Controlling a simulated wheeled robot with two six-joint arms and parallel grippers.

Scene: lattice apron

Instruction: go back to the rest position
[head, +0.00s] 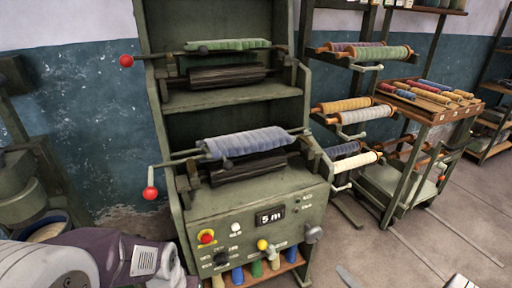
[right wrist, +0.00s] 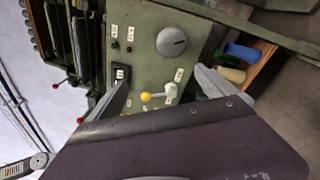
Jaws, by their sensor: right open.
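My right gripper (right wrist: 160,72) is open in the right wrist view, its two grey fingers wide apart and nothing between them. Beyond them is the green machine's control panel (right wrist: 148,50), with a yellow-knobbed lever (right wrist: 145,97). In the head view only parts of my right gripper (head: 402,279) show at the bottom edge, in front of the machine to its right. My left arm (head: 85,262) comes in at the bottom left, purple and grey; I cannot make out its fingers or their state.
The green machine (head: 250,207) stands in the middle with a blue roll (head: 243,143) and a green roll (head: 228,44). Red-knobbed levers (head: 150,192) stick out left. A rack of rolls (head: 347,105) and a cart (head: 425,107) stand right. Floor at the lower right is mostly clear.

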